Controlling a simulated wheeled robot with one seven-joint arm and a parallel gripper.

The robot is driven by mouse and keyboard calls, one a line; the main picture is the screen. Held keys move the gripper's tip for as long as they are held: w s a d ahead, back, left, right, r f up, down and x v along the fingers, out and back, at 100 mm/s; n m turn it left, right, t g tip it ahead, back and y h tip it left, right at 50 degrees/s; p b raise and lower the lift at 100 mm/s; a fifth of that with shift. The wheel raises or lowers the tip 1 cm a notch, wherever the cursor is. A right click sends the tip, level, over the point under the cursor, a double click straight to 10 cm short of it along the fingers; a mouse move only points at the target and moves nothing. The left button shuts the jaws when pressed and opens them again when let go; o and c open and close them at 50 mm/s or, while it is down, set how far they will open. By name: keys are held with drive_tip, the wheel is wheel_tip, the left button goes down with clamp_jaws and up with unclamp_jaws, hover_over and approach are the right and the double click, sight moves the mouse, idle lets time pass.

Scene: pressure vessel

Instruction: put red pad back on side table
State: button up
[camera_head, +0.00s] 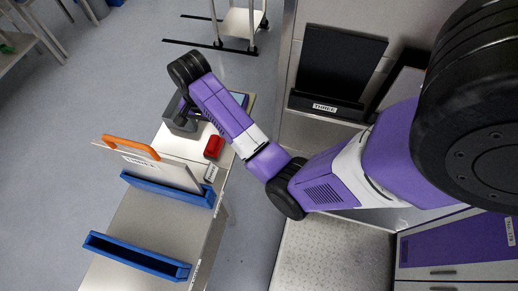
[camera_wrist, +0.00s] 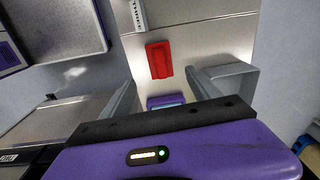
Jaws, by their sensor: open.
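The red pad (camera_head: 214,147) lies on the light top of the side table (camera_head: 150,215), near its right edge and just left of my forearm in the head view. In the wrist view the red pad (camera_wrist: 159,60) lies flat on the table top (camera_wrist: 210,35), beyond and between my fingers. My gripper (camera_wrist: 165,88) is open and empty, with a grey finger on each side and clear of the pad.
Two blue holders (camera_head: 137,257) stand on the table; the farther one holds a white panel with an orange handle (camera_head: 132,147). A black panel (camera_head: 340,65) labelled "THREE" stands to the right. A wheeled stand (camera_head: 243,22) is on the floor beyond. A gap of floor separates table and right-hand units.

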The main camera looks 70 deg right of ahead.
drive_tip(key=s+a+f+n+t, duration=0.1)
drive_tip(key=s+f, duration=0.1)
drive_tip(key=s+a+f+n+t+h, duration=0.1)
drive_tip(key=s+f+n, duration=0.1)
drive_tip(key=s+a+f+n+t+h, duration=0.1)
drive_tip(key=s+f, duration=0.1)
drive_tip(key=f, duration=0.1)
drive_tip(key=shift+a+n, duration=0.4)
drive_tip(key=s+a+r+n+t, duration=0.8)
drive_tip(key=s+a+r+n, duration=0.1)
drive_tip(key=s+a, duration=0.25)
drive_tip(key=s+a+r+n+t+y, duration=0.1)
drive_tip(key=s+a+r, duration=0.1)
drive_tip(key=r, duration=0.5)
drive_tip(key=s+a+r+n+t+y, duration=0.1)
drive_tip(key=s+a+r+n+t, duration=0.1)
drive_tip(key=s+r, duration=0.3)
wheel_tip(320, 180, up, 3)
drive_tip(key=shift+a+f+t, duration=0.1)
drive_tip(key=shift+a+t, duration=0.2)
wheel_tip(320, 180, down, 2)
drive_tip(key=shift+f+b, duration=0.2)
drive_tip(key=shift+b, duration=1)
